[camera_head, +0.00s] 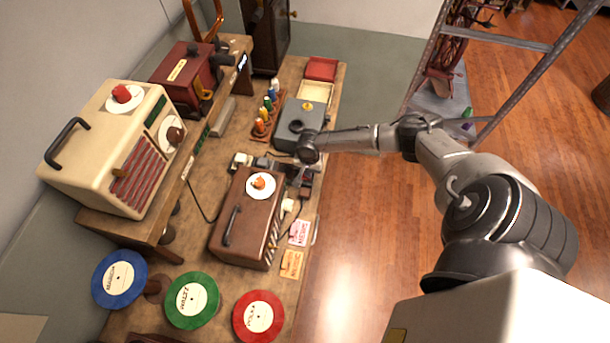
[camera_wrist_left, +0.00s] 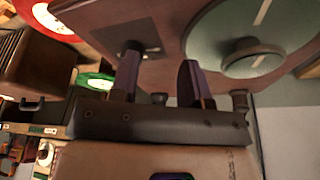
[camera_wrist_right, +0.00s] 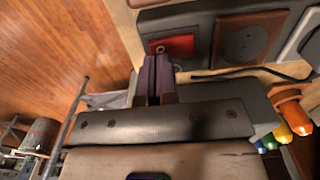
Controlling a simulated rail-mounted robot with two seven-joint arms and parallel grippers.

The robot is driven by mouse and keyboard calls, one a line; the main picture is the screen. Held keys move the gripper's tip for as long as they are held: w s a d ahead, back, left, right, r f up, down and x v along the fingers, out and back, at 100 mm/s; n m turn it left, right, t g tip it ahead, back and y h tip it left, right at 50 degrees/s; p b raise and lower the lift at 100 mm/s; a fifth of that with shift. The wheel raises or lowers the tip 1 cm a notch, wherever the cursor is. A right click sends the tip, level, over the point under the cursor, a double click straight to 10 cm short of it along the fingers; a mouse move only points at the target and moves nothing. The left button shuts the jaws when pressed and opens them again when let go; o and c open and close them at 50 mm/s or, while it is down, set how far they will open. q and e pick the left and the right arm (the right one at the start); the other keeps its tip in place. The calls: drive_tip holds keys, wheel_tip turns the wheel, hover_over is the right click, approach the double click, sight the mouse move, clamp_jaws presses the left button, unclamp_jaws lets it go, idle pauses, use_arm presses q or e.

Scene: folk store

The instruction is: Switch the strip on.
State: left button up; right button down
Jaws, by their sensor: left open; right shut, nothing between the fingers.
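The strip (camera_wrist_right: 246,42) shows in the right wrist view as a dark bar with a brown round socket and a red switch (camera_wrist_right: 172,46) near its end. My right gripper (camera_wrist_right: 158,60) is shut and empty, with its fingertips close to the red switch; I cannot tell whether they touch. In the head view my right gripper (camera_head: 300,180) is over the strip's right end, hiding part of it. Whether the switch is on or off cannot be told. My left gripper (camera_wrist_left: 157,75) is open and empty, before a brown case with a pale green dial (camera_wrist_left: 255,40).
A brown radio (camera_head: 240,225) stands close in front of the strip. A grey box (camera_head: 300,120) and several coloured bottles (camera_head: 266,112) stand behind it. Cables and plugs lie around the strip. Paper cards (camera_head: 300,232) lie near the bench's right edge. Open floor lies to the right.

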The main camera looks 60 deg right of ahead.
use_arm(q)
drive_tip(key=shift+a+f, duration=0.2)
drive_tip(key=shift+f, duration=0.1)
use_arm(e)
drive_tip(key=shift+f, duration=0.5)
use_arm(q)
drive_tip(key=shift+d+f+b, duration=0.1)
drive_tip(key=shift+f+b, duration=0.05)
drive_tip(key=shift+b, duration=0.3)
use_arm(e)
drive_tip(key=shift+f, duration=0.35)
use_arm(q)
drive_tip(key=shift+d, duration=0.1)
drive_tip(key=shift+r+p, duration=0.85)
use_arm(e)
drive_tip(key=shift+r, duration=0.7)
wheel_tip(320, 180, up, 4)
drive_tip(key=p, duration=0.4)
drive_tip(key=shift+f, duration=0.1)
drive_tip(key=shift+r+p, duration=0.95)
drive_tip(key=shift+p, duration=0.4)
use_arm(q)
wheel_tip(320, 180, up, 7)
drive_tip(key=shift+f, duration=0.15)
